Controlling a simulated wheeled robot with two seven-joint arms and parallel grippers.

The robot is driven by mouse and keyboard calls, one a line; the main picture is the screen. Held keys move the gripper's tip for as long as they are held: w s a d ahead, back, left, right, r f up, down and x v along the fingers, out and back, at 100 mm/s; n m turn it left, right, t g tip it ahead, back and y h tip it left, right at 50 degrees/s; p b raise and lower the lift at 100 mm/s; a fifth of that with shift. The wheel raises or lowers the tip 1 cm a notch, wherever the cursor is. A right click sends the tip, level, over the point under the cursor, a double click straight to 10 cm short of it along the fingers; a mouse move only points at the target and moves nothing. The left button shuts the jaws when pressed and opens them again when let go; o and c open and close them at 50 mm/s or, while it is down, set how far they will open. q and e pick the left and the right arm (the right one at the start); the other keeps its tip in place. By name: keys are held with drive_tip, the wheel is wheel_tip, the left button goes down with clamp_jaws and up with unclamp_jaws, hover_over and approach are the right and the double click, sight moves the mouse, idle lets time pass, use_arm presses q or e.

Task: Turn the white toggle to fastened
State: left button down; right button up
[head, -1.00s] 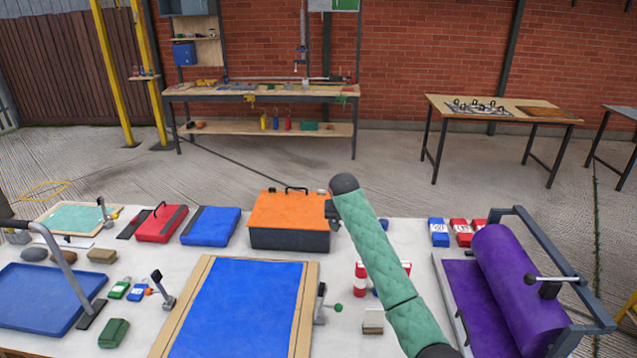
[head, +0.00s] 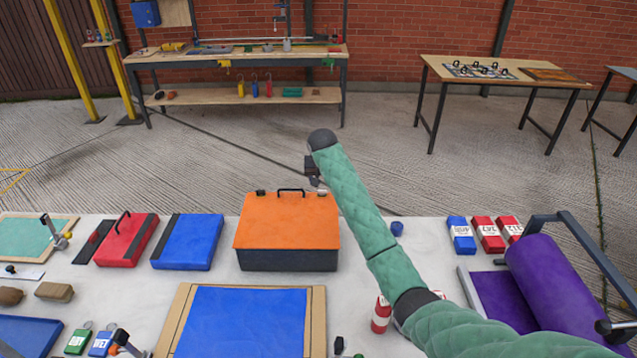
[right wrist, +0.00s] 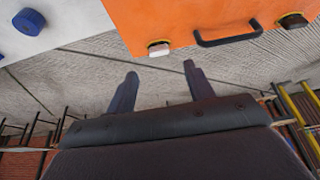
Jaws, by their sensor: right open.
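The orange-lidded box (head: 288,222) with dark sides stands closed at the back of the white table. In the right wrist view, the white toggle (right wrist: 159,48) sits on the orange lid's edge (right wrist: 195,20), beside the black handle (right wrist: 228,36). A dark toggle (right wrist: 293,20) is on the handle's other side. My right gripper (head: 311,171) is above the box's far right corner in the head view. In the right wrist view its fingers (right wrist: 160,70) are apart and empty, with the white toggle just past them. My left gripper is not in view.
A red case (head: 128,240) and blue case (head: 188,242) lie left of the box. A blue panel in a wooden frame (head: 317,318) lies in front. A purple roller (head: 560,280) stands at right. A small blue knob (head: 397,228) is right of the box.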

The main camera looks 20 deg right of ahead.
sight(322, 191)
drive_tip(key=p+x, duration=0.2)
drive_tip(key=x, duration=0.4)
drive_tip(key=shift+w+f, duration=0.15)
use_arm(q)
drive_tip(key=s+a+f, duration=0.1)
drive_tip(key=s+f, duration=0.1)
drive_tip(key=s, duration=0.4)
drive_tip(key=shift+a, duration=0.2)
use_arm(e)
drive_tip(key=shift+d+f, duration=0.1)
drive_tip(key=shift+f, duration=0.25)
use_arm(q)
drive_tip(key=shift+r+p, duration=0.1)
drive_tip(key=shift+p, duration=0.2)
use_arm(e)
drive_tip(key=c, duration=1)
